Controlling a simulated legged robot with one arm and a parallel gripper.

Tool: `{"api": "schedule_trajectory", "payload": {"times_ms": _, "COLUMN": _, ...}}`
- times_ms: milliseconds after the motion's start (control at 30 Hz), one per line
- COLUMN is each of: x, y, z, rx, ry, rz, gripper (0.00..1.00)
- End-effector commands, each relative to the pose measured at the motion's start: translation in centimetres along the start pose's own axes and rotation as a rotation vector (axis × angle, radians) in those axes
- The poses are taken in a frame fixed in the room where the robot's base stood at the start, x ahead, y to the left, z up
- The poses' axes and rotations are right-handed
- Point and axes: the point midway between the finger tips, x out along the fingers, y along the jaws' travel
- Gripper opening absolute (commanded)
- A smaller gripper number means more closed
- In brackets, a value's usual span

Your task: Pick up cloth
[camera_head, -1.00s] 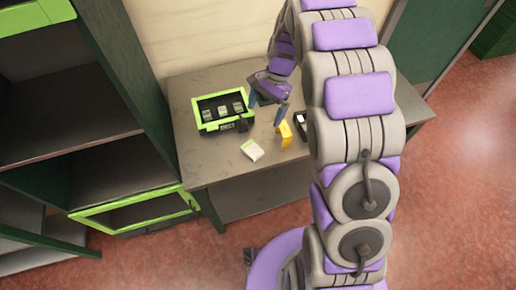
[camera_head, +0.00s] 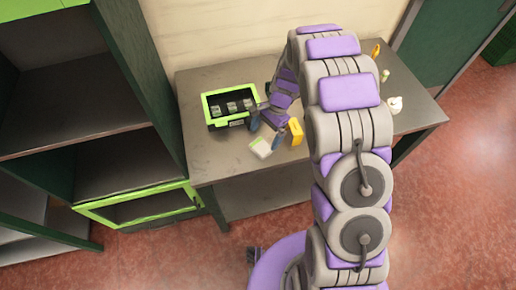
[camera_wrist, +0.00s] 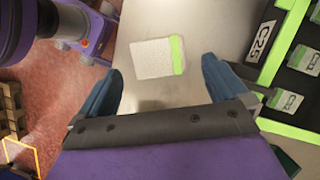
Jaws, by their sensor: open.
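The cloth, a folded white square with a green edge, lies flat on the grey table in the head view (camera_head: 262,148). In the wrist view the cloth (camera_wrist: 153,59) lies past and between my two blue fingertips, its green edge to the right. My gripper (camera_head: 266,132) is open and empty, just above the table beside the cloth. In the wrist view the gripper (camera_wrist: 160,75) shows its fingers spread wide on either side of the cloth, and I see no contact.
A green-rimmed black box (camera_head: 204,106) with small labelled items stands left of the gripper. A yellow object (camera_head: 296,131) stands close on the right. A white object (camera_head: 395,104) and other small things are at the table's right. The table's front left (camera_head: 207,165) is clear.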

Motion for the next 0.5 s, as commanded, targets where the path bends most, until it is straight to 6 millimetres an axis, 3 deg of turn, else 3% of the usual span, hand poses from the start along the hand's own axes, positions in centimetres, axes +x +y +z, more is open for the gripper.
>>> {"api": "schedule_trajectory", "payload": {"times_ms": 233, "x": 1.3, "y": 0.0, "z": -0.2, "rx": 0.002, "ry": -0.002, "rz": -0.002, "gripper": 1.00}}
{"api": "schedule_trajectory", "payload": {"times_ms": 500, "x": 5.2, "y": -0.6, "z": 0.2, "rx": 0.004, "ry": 0.001, "rz": 0.004, "gripper": 1.00}}
